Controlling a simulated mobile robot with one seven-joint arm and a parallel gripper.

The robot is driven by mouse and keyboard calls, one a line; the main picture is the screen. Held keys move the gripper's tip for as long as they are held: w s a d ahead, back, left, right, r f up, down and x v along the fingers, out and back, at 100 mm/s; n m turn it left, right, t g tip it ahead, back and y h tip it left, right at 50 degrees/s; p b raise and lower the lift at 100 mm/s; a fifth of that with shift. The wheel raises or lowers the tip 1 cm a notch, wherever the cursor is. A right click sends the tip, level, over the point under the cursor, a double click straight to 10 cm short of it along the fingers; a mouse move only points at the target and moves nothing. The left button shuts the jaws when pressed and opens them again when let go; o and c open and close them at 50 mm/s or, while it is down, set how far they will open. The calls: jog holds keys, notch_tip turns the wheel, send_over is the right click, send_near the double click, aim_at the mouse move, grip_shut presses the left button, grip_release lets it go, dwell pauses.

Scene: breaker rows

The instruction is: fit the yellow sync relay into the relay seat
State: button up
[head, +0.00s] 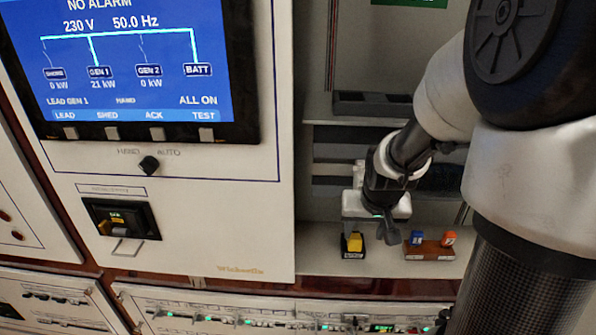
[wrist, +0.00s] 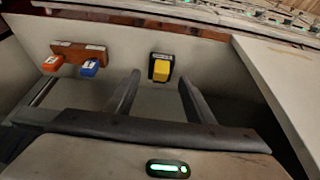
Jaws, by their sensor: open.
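The yellow relay (head: 355,242) sits upright at a black base with a white label (head: 353,255) on the pale shelf. It also shows in the wrist view (wrist: 163,71), against the dark base (wrist: 152,66). This base may be the relay seat; I cannot tell how deep the relay sits in it. My gripper (head: 370,230) is open and empty above the shelf, close to the relay. In the wrist view my fingers (wrist: 159,80) are spread, with the relay beyond the gap between their tips. I see no contact.
A brown rack (head: 428,252) holds a blue relay (head: 417,238) and an orange relay (head: 449,238), right of the yellow one. The white cabinet front (head: 220,215) with its screen stands close on the left. A grey tray (head: 375,104) lies on a higher shelf behind.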

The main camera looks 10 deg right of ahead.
send_over(355, 248)
jog(key=s, duration=0.2)
notch_tip(355, 248, down, 5)
jog(key=shift+a+b+x, duration=0.1)
jog(key=shift+b+x, duration=0.45)
jog(key=shift+x, duration=0.65)
jog(key=shift+a+b+x, duration=0.15)
jog(key=shift+b+x, duration=0.35)
jog(key=shift+x, duration=0.7)
jog(key=shift+s, duration=0.15)
grip_shut()
